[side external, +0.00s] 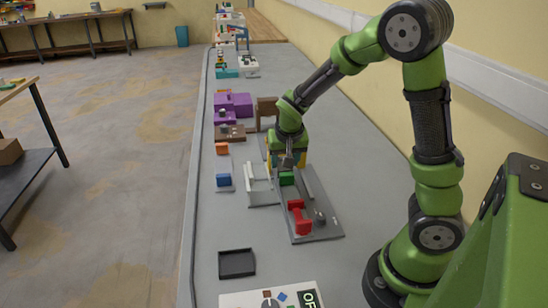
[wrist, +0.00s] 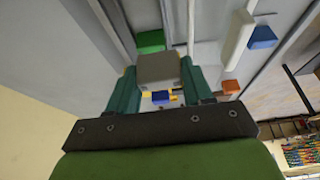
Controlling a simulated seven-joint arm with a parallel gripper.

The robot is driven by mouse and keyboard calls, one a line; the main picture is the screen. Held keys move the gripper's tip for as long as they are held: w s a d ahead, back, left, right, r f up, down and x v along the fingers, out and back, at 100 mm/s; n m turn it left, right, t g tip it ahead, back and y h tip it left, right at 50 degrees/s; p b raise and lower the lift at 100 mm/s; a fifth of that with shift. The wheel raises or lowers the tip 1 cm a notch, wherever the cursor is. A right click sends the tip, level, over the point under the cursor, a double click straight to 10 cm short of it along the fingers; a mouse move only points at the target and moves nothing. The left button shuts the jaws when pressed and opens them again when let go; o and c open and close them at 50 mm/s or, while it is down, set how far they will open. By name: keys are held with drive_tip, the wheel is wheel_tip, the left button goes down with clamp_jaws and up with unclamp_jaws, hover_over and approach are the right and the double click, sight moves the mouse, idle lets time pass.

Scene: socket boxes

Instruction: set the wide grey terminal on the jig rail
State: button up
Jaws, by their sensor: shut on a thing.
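My gripper (wrist: 160,75) is shut on the wide grey terminal (wrist: 158,67), which sits between its two teal fingers in the wrist view. In the side view my gripper (side external: 287,160) is low over the far end of the grey jig (side external: 318,228), close to a green block (side external: 287,178). The terminal is hard to make out there. A long rail (side external: 310,184) runs along the jig. I cannot tell whether the terminal touches it.
A red part (side external: 299,218) stands on the near end of the jig. A pale upright bracket (side external: 262,194) stands left of it. Blue (side external: 223,180) and orange (side external: 221,148) blocks lie further left.

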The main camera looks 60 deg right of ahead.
drive_tip(key=s+f, duration=0.2)
drive_tip(key=shift+s, duration=0.3)
drive_tip(key=shift+w+f, duration=0.2)
drive_tip(key=shift+f, duration=2.6)
